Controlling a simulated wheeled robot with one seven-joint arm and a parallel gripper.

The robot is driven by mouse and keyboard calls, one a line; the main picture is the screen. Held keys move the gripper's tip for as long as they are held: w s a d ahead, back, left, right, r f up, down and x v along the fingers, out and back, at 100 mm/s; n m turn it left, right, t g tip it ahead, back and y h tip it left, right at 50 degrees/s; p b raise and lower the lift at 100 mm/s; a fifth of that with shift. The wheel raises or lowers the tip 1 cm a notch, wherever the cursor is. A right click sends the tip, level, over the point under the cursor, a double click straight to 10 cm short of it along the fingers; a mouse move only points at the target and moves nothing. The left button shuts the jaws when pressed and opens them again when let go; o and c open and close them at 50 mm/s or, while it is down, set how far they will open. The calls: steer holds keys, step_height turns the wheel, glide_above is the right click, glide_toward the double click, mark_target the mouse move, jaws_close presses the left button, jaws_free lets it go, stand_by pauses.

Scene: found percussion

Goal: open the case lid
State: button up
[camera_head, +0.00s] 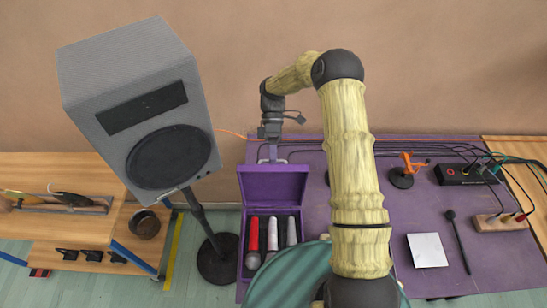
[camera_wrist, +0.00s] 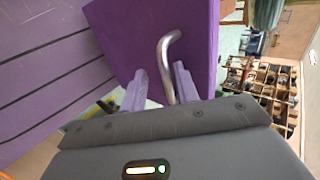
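The purple case (camera_head: 242,235) stands on the purple tabletop with its lid (camera_head: 272,185) raised, showing the inside. A red-bodied microphone (camera_head: 253,236) and two paler ones (camera_head: 273,235) lie in it. My gripper (camera_head: 270,152) is at the lid's top edge, at the far side of the case. In the wrist view, the lid (camera_wrist: 198,30) fills the upper middle, and a bent metal handle (camera_wrist: 166,58) runs down between my purple fingers (camera_wrist: 160,88). The fingers stand apart around the handle, with a visible gap on its left side.
A grey speaker (camera_head: 140,100) on a black stand rises left of the case. My arm crosses the table to the right. Beyond it lie a white pad (camera_head: 427,250), a black mallet (camera_head: 457,240), an orange clip stand (camera_head: 403,172) and a black box (camera_head: 462,174). Cables run along the back.

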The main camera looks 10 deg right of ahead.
steer(key=shift+r, duration=0.15)
steer(key=a+b+v, duration=0.1)
steer(key=b+v, duration=0.1)
steer(key=v, duration=0.9)
steer(key=shift+w+d+r+b, duration=0.25)
steer(key=shift+d+r+b, duration=0.05)
steer(key=shift+d, duration=0.25)
